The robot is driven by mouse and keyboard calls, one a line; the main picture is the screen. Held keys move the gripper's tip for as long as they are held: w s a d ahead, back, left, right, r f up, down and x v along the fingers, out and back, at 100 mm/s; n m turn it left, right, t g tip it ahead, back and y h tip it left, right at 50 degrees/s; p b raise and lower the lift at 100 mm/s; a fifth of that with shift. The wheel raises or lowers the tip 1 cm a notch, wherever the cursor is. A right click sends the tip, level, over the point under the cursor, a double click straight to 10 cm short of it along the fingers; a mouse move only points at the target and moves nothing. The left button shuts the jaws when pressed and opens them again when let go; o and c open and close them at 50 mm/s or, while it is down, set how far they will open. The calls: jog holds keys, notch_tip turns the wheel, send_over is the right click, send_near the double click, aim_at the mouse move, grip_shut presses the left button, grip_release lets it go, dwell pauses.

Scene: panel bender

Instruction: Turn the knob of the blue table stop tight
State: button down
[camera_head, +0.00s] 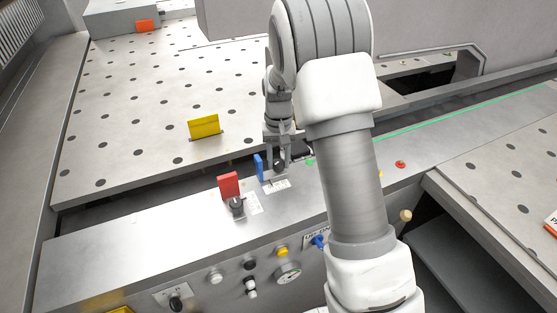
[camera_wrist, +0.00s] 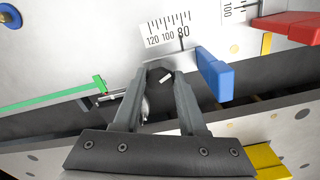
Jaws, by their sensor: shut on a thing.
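The blue table stop (camera_head: 259,167) stands on the front rail beside a printed scale. In the wrist view the blue stop (camera_wrist: 216,76) lies just right of my fingers. Its black knob (camera_wrist: 160,75), with a white mark, sits between my fingertips. In the head view the knob (camera_head: 280,167) is partly covered by my fingers. My gripper (camera_head: 278,159) reaches down onto it from above. In the wrist view my gripper (camera_wrist: 161,84) is shut on the knob. The mark points slantwise, and I cannot tell how tight the knob is.
A red stop (camera_head: 229,185) with its own black knob (camera_head: 236,205) stands close by at the left. A yellow stop (camera_head: 203,126) stands on the perforated table behind. A red button (camera_head: 400,164) is on the rail at the right. A dark gap runs between table and rail.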

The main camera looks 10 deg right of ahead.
aim_at(279, 162)
jog(key=m, duration=0.4)
jog(key=shift+m, duration=0.4)
dwell(0.4)
jog(key=shift+c, duration=2.3)
grip_release()
jog(key=shift+r, duration=0.15)
notch_tip(279, 162, up, 17)
jog(key=shift+p, duration=0.35)
jog(key=shift+r, duration=0.15)
